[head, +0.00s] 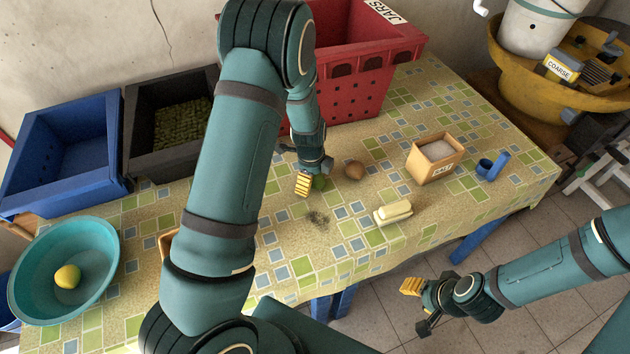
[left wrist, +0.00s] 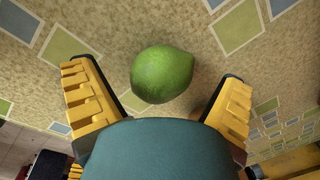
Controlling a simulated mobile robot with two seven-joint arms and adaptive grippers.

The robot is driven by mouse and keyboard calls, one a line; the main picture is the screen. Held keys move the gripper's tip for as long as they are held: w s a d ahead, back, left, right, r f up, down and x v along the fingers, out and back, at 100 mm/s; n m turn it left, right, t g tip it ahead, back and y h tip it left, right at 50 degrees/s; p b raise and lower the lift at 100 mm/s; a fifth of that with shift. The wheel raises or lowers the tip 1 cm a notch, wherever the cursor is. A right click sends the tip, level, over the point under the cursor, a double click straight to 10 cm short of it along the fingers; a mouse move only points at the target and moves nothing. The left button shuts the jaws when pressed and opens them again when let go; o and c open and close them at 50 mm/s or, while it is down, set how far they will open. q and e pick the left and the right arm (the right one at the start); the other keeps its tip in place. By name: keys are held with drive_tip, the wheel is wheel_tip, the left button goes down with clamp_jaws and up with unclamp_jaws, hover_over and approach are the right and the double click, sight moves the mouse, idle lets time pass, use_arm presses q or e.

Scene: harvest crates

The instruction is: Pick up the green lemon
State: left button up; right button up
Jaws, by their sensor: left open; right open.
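The green lemon (left wrist: 162,75) lies on the patterned tablecloth. In the left wrist view it sits just beyond and between the two yellow fingers of my left gripper (left wrist: 158,98). The gripper is open and nothing is held. In the head view the lemon (head: 319,182) shows partly beside my left gripper (head: 312,180), whose near finger and wrist cover some of it. My right gripper (head: 412,305) is open and empty, off the front edge of the table.
A brown round item (head: 354,170) lies close right of the lemon. A red crate (head: 365,55) is behind. A teal bowl (head: 100,255) with a yellow lemon (head: 67,276) is left.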

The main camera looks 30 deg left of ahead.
use_arm(q)
wheel_tip(320, 180, down, 2)
drive_tip(key=shift+w, duration=0.15)
drive_tip(key=c, duration=1.3)
drive_tip(key=shift+c, duration=0.2)
drive_tip(key=shift+r, duration=0.15)
wheel_tip(320, 180, up, 10)
drive_tip(key=shift+f+p, duration=0.1)
drive_tip(key=shift+p, duration=0.65)
